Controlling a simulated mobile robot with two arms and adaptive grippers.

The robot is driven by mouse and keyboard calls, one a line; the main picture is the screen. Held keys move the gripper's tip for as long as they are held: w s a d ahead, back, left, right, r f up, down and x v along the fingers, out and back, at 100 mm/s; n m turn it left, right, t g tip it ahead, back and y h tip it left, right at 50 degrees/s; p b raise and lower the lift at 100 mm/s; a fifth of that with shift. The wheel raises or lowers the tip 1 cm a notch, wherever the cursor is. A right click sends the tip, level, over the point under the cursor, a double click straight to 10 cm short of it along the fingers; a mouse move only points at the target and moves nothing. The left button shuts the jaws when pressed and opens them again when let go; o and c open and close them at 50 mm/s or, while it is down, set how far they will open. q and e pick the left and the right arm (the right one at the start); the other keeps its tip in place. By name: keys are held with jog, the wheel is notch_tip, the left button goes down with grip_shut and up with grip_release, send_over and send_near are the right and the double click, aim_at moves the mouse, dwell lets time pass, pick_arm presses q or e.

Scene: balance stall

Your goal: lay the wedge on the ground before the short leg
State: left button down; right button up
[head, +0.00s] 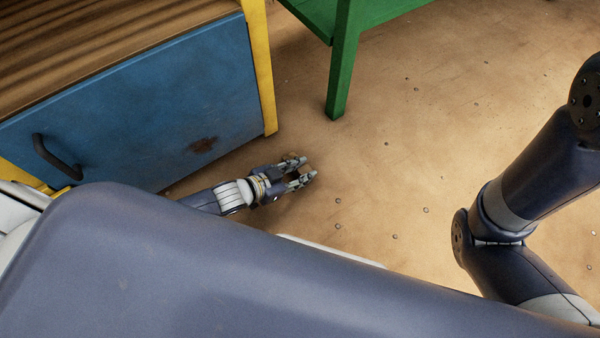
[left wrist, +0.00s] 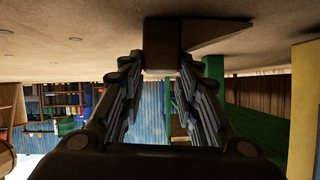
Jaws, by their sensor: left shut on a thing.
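My left gripper (head: 302,180) is low over the ground, shut on the wedge. The wedge is a small brown piece, mostly hidden by the fingers in the head view. In the left wrist view, which is upside down, the wedge (left wrist: 163,47) sits between the fingertips (left wrist: 160,68), with a thin taper reaching right. I cannot tell whether it touches the ground. A green leg (head: 342,75) stands beyond the gripper, up and right of it, apart from it. Whether it is the short leg I cannot tell. My right gripper is out of view.
A blue cabinet panel (head: 140,110) with a dark handle and a yellow post (head: 262,70) stand left of and behind the gripper. The sandy ground (head: 450,120) to the right is open, with several small pebbles. My right arm shows at the right.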

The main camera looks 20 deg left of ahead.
pick_arm(q)
jog(key=c, duration=1.2)
grip_release()
